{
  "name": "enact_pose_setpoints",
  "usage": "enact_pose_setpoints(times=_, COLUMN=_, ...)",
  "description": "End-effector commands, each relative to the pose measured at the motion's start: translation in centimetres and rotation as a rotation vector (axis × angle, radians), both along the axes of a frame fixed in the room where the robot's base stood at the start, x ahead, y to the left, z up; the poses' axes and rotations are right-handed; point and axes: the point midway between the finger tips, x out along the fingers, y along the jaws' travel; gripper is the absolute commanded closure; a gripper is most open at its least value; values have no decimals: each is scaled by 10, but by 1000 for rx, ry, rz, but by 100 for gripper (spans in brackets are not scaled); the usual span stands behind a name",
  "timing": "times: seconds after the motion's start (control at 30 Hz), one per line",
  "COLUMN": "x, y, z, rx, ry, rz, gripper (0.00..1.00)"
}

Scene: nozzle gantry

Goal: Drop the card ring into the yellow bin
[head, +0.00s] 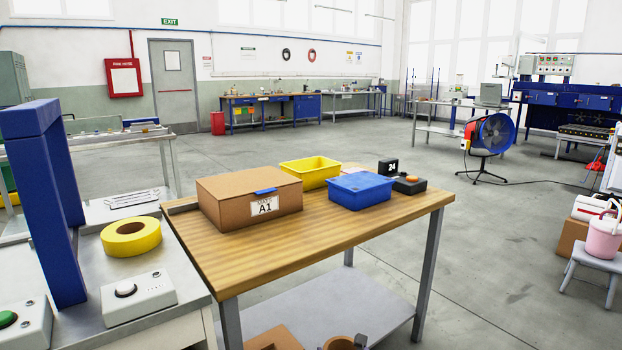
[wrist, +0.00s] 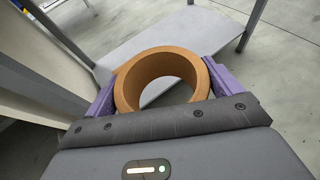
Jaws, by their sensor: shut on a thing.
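The card ring (head: 338,343) is a brown cardboard hoop, partly cut off at the bottom edge of the head view. In the wrist view the card ring (wrist: 160,62) sits between the two purple fingers of my gripper (wrist: 163,90). My gripper is shut on it, with one finger against each side. The ring is held low, in front of the wooden table and below its top. The yellow bin (head: 311,168) is an open tray on the wooden table, behind the cardboard box and the blue bin. Its inside is partly visible.
The wooden table (head: 240,265) also holds a cardboard box marked A1 (head: 235,203), a blue bin (head: 360,189), a black "24" sign (head: 388,167) and a dark device (head: 409,185). A yellow roll (head: 131,236) lies on the bench at left. A grey lower shelf (wrist: 165,40) is close behind the ring.

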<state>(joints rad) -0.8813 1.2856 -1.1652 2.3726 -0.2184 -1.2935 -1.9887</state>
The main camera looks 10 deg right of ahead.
Motion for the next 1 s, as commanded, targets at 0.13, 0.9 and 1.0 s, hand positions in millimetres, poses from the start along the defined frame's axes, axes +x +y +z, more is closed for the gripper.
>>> enact_pose_setpoints(times=0.13, x=1, y=-4, z=-7, rx=-2, ry=3, rz=1, gripper=32)
enact_pose_setpoints(times=0.9, x=-6, y=-70, z=-145, rx=-1, ry=-2, rz=1, gripper=32)
enact_pose_setpoints(times=1.0, x=-6, y=-70, z=-145, rx=-1, ry=-1, rz=0, gripper=32)
